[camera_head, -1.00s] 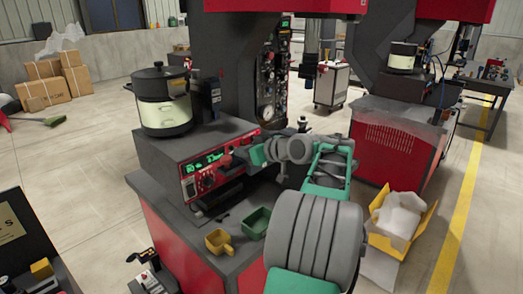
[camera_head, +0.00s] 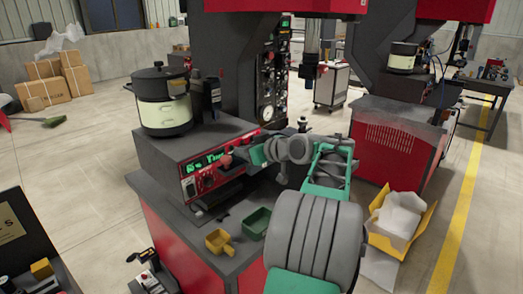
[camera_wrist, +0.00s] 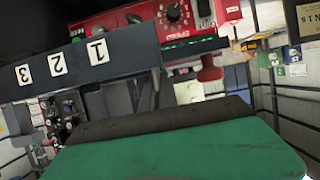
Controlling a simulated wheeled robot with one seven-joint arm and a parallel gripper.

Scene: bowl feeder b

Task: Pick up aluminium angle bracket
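I cannot make out an aluminium angle bracket in either view. Small dark pieces (camera_head: 198,213) lie on the bench top below the red control panel; they are too small to identify. My gripper (camera_head: 256,155) is at the end of my arm, close in front of the red control panel (camera_head: 206,173). Its fingers are not clear in the head view. In the wrist view a broad green and dark part fills the bottom, and no fingertips or held thing can be made out. The panel, with knobs and a green display, shows upside down at the top there (camera_wrist: 172,28).
A yellow scoop-like bin (camera_head: 219,241) and a green bin (camera_head: 256,223) stand on the bench's front edge. A lidded pot-like feeder (camera_head: 162,105) stands on the panel housing. A dark strip numbered 1, 2, 3 (camera_wrist: 77,62) crosses the wrist view. A yellow box (camera_head: 398,218) is at right.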

